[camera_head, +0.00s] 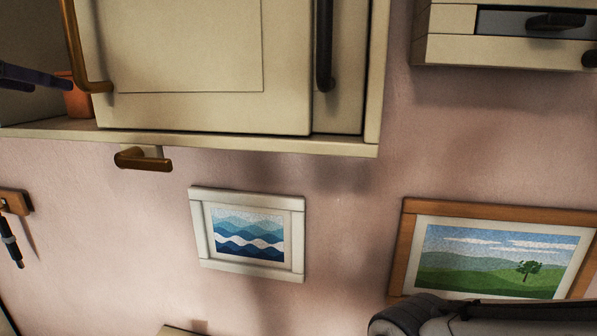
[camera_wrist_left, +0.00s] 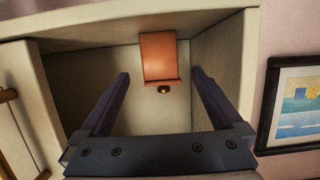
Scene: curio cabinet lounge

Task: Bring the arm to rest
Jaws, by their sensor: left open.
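My left gripper (camera_head: 36,77) shows at the left edge of the head view, with only its dark fingers in sight. In the left wrist view the same gripper (camera_wrist_left: 160,74) is open and empty. Its two fingers point into an open cabinet compartment (camera_wrist_left: 75,78). An orange box-like object (camera_wrist_left: 158,55) with a small round knob sits in the compartment, beyond and between the fingertips, apart from them as far as I can tell. A bit of orange (camera_head: 79,100) shows beside the cabinet door in the head view. My right gripper is not in view; a grey arm link of mine shows at bottom right.
The cream wall cabinet (camera_head: 240,138) has a door with a brass handle (camera_head: 77,50) and a dark handle (camera_head: 324,45). A brass hook (camera_head: 143,160) sits below. A drawer unit (camera_head: 440,50) is at upper right. Framed pictures (camera_head: 200,240) (camera_head: 400,250) hang below on pink wall.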

